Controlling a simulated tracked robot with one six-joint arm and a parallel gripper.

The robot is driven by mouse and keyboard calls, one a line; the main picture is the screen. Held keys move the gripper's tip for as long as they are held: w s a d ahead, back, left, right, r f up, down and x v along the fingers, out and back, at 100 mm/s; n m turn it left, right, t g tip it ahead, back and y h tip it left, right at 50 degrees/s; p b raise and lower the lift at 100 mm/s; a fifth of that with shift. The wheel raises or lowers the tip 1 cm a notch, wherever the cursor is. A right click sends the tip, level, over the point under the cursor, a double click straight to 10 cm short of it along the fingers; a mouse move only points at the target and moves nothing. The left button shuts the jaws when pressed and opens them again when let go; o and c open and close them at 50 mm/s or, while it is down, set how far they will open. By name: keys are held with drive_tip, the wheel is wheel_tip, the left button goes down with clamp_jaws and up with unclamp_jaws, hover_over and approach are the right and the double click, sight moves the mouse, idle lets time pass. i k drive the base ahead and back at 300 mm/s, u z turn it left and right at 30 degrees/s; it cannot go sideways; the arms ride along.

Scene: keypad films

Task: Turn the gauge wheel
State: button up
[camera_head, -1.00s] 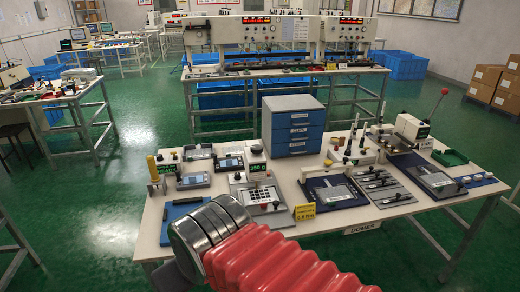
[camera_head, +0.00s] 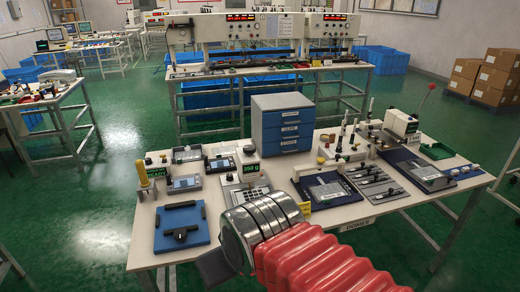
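I cannot tell for sure which part is the gauge wheel. My arm, with a red ribbed sleeve and silver cuff, reaches in from the lower right. A dark part at its end, perhaps my gripper (camera_head: 216,267), is over the table's front edge, apart from the plate. Its fingers cannot be made out.
The white table (camera_head: 144,253) also holds a keypad unit (camera_head: 245,190), a blue drawer cabinet (camera_head: 287,123), a yellow sign (camera_head: 318,199) and several fixtures on dark plates to the right. Bare tabletop surrounds the blue plate. A longer bench (camera_head: 270,68) stands behind.

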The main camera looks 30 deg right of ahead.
sight(249, 150)
drive_tip(key=u, duration=0.05)
drive_tip(key=i, duration=1)
drive_tip(key=z, duration=0.05)
